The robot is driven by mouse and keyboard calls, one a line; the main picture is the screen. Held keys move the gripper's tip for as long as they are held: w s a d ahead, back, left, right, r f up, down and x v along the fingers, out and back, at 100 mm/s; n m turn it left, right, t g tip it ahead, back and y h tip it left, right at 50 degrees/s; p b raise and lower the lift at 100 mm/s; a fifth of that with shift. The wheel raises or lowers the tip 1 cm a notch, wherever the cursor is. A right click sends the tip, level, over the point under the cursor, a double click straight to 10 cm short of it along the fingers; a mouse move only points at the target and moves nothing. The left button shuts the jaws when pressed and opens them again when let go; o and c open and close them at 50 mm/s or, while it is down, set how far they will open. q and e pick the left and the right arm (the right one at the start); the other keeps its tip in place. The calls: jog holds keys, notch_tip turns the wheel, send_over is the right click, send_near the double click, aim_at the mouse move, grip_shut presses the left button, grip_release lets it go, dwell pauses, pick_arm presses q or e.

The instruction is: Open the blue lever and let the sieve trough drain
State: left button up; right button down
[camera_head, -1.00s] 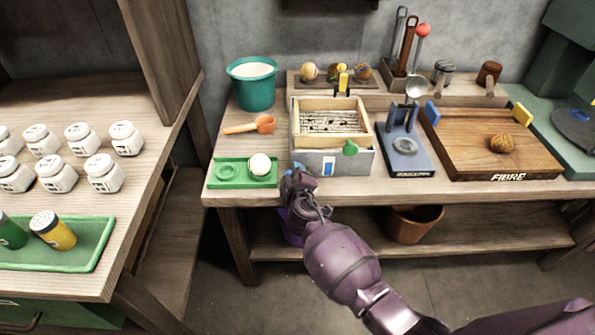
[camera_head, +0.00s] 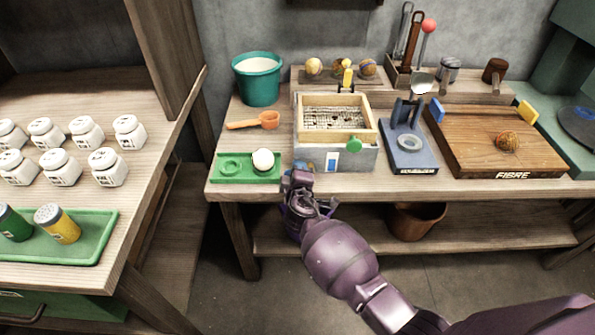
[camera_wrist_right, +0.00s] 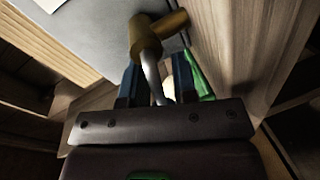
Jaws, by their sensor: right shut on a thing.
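The sieve trough (camera_head: 362,160) is a grey box at the bench's front edge, with a wooden frame and speckled mesh (camera_head: 335,118) on top. My right gripper (camera_head: 298,180) is at its front left corner, just off the bench edge. In the right wrist view a brass fitting (camera_wrist_right: 157,35) sticks out from the grey wall, with a thin silver lever (camera_wrist_right: 152,75) running down from it. My right gripper (camera_wrist_right: 158,82) is shut on this lever between its blue fingers. The lever's end is hidden, and its blue part cannot be told from the fingers. My left gripper is not in view.
A green tray (camera_head: 231,168) with a white ball (camera_head: 263,160) lies left of the trough. An orange scoop (camera_head: 255,121) and a teal bucket (camera_head: 257,80) stand behind it. A blue stand (camera_head: 408,155) is close on the right. A brown pot (camera_head: 415,221) sits on the lower shelf.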

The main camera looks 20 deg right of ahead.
jog(key=c, duration=0.9)
grip_release()
jog(key=shift+a, duration=0.1)
jog(key=shift+s, duration=0.2)
jog(key=shift+s+r, duration=0.15)
jog(key=shift+s, duration=0.2)
pick_arm(q)
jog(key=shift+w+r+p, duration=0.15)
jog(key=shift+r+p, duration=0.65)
jog(key=shift+p, duration=0.05)
pick_arm(e)
jog(key=v, duration=0.9)
jog(key=shift+s+a, duration=0.15)
jog(key=shift+s, duration=0.2)
